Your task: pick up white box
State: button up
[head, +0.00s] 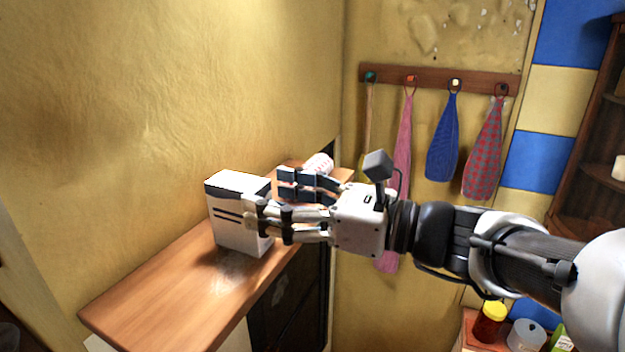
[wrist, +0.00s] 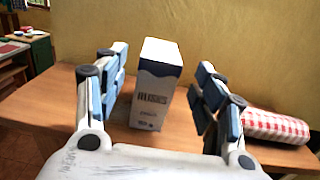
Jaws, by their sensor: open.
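The white box (head: 227,216) stands upright on the wooden counter near the yellow wall. It has dark stripes on its side in the head view. In the wrist view the white box (wrist: 157,85) shows dark lettering and a dark band, and stands between the open fingers, a little ahead of them. My gripper (head: 268,200) is open, and in the head view one finger passes in front of the box. In the wrist view my gripper (wrist: 160,92) has a finger on each side of the box, with gaps showing. Whether a finger touches the box I cannot tell.
The wooden counter (head: 165,285) is bare in front of the box. A red-and-white checked roll (wrist: 275,127) lies to the right of my gripper in the wrist view. Cloths hang from a wall rack (head: 440,79). Jars, one with a yellow lid (head: 490,322), stand at lower right.

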aim_at(237, 180)
jog(key=x, duration=0.2)
jog(key=p+x, duration=0.1)
jog(key=r+x, duration=0.1)
jog(key=x, duration=0.1)
jog(key=shift+a, duration=0.35)
jog(key=shift+w+a+f, duration=0.15)
jog(key=shift+w+a, duration=0.15)
jog(key=shift+a, duration=0.2)
jog(key=shift+d, duration=0.1)
jog(key=shift+c, duration=0.5)
jog(key=c, duration=1.1)
